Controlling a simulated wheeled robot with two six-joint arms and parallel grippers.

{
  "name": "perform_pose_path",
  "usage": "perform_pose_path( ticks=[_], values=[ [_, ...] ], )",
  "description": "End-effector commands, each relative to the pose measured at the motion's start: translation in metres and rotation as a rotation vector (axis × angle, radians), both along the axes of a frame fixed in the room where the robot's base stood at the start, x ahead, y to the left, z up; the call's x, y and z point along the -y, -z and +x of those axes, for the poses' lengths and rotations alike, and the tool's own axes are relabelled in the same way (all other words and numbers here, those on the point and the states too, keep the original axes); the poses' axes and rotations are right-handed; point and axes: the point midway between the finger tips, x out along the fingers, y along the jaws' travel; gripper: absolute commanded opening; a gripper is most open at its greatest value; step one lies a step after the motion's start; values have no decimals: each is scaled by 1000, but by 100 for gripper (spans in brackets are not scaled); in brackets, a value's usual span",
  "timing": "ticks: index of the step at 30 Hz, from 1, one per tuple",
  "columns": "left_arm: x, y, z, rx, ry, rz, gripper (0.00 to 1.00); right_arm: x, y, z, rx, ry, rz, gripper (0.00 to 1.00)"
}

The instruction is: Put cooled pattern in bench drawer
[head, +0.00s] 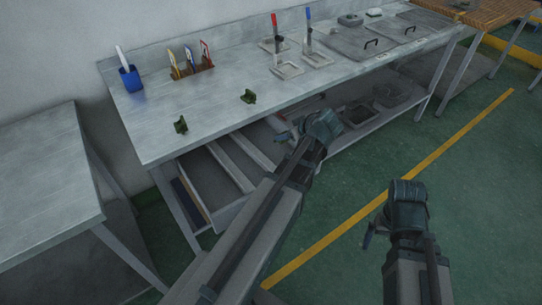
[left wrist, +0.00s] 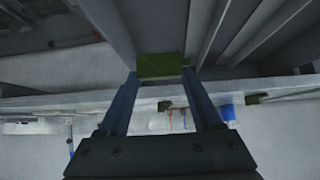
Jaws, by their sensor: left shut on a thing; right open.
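My left gripper (left wrist: 164,84) is shut on a small green pattern (left wrist: 162,66), which sits between its two fingertips in the left wrist view. The bench drawer (head: 231,164) is pulled out below the bench top and has long dividers. Two more green patterns, one at the left (head: 180,125) and one further right (head: 248,97), lie on the bench top. My right gripper (head: 370,234) is open over the floor.
On the bench (head: 150,110) stand a blue cup (head: 131,79), a rack (head: 191,68) with coloured tools, and two tools with red and blue handles. A lower shelf (head: 360,115) holds trays. A grey table (head: 45,190) stands at left. The floor at right is free.

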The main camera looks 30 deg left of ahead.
Motion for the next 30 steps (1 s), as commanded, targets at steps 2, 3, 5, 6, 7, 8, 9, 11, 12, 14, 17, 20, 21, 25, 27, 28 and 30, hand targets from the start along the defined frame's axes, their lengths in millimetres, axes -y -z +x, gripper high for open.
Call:
perform_pose_path(
  ticks=[2,3,5,6,7,8,9,11,12,14,17,20,21,25,27,28,30],
  values=[
    [0,19,0,0,0,0,4,0,19,0,0,0,0,96],
    [0,26,0,1,1,0,4,0,26,0,0,0,0,96],
    [0,36,0,0,1,0,4,0,36,0,0,0,0,96],
    [0,42,0,0,1,0,4,0,42,0,0,-1,0,96],
    [0,45,0,0,1,0,4,0,45,0,0,-1,0,96],
    [0,48,0,0,1,0,4,0,48,0,0,-1,0,96],
    [0,51,0,0,1,0,4,0,51,0,0,-1,0,96],
    [0,52,0,0,1,0,4,0,52,0,0,-1,0,96],
    [0,51,0,0,1,0,4,0,51,0,0,-1,0,96],
    [0,50,0,0,1,0,4,0,50,0,0,-1,0,96],
    [0,53,0,0,1,0,4,0,53,0,0,-1,0,96],
    [0,62,0,0,1,0,4,0,62,0,0,-1,0,96],
    [0,67,0,0,1,0,4,0,67,0,0,-1,0,96],
    [0,84,0,0,1,0,4,0,84,0,0,-1,0,96],
    [0,89,0,0,1,0,4,0,89,0,0,-1,0,96],
    [0,89,0,0,1,0,4,0,89,0,0,-1,0,96],
    [0,88,0,0,1,0,4,0,88,0,0,-1,0,96]
  ],
)
